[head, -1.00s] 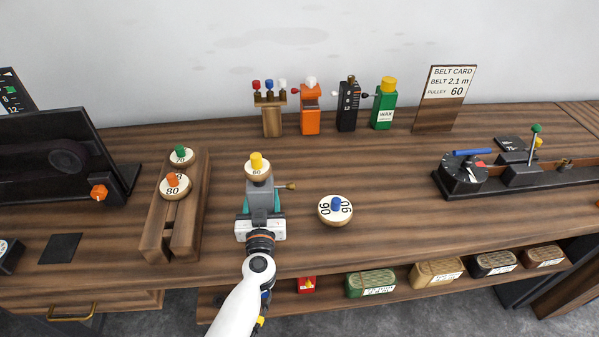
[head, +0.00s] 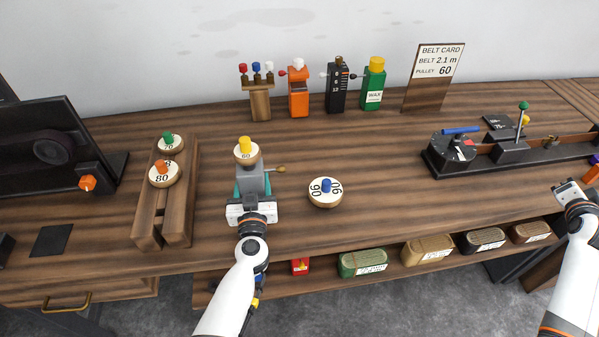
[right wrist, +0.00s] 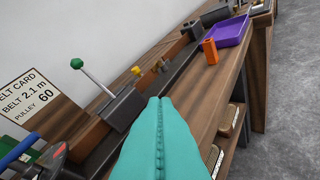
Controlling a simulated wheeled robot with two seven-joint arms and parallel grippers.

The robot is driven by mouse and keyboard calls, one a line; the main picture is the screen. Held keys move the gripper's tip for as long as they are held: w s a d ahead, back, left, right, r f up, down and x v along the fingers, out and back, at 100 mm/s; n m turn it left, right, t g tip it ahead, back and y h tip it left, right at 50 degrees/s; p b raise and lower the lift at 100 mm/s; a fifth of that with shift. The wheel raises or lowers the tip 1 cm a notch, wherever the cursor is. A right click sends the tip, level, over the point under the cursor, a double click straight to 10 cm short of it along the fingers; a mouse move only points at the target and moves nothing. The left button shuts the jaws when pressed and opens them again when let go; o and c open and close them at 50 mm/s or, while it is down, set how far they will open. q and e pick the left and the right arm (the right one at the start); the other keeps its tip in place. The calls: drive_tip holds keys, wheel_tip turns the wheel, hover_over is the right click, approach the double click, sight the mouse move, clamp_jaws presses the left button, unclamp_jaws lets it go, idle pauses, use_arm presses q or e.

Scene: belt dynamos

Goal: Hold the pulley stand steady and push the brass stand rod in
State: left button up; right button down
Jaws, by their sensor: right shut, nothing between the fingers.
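The grey pulley stand (head: 250,179) stands on the bench left of centre, with a pulley marked 60 and a yellow knob (head: 245,147) on top. The brass stand rod (head: 278,169) sticks out of the stand's right side. My left gripper (head: 252,188) comes from the front, its teal fingers on either side of the stand and apparently closed on it. It hides the stand's lower front. My right gripper (head: 567,192) is at the far right, well away from the rod. In the right wrist view its teal fingers (right wrist: 160,102) are together and empty.
A pulley marked 90 with a blue knob (head: 325,192) lies right of the stand. A wooden rack (head: 147,229) with two pulleys stands left. A black gauge device (head: 470,168) is at right; a purple tray (right wrist: 232,30) lies beyond it. Bench between stand and device is mostly clear.

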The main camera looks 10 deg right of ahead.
drive_tip(key=w+a+f+n+t+y, duration=0.15)
drive_tip(key=w+a+y, duration=0.35)
drive_tip(key=a, duration=0.5)
drive_tip(key=n+t+y, duration=0.1)
drive_tip(key=n+y, duration=0.2)
drive_tip(key=y, duration=1.3)
approach(280, 169)
drive_tip(key=w, duration=0.2)
drive_tip(key=w+d, duration=0.1)
drive_tip(key=w+d+f, duration=0.1)
drive_tip(key=w, duration=0.1)
drive_tip(key=shift+w, duration=0.3)
drive_tip(key=shift+w+a, duration=0.1)
drive_tip(key=shift+a, duration=1)
drive_tip(key=shift+w+a, duration=0.15)
drive_tip(key=shift+a, duration=0.9)
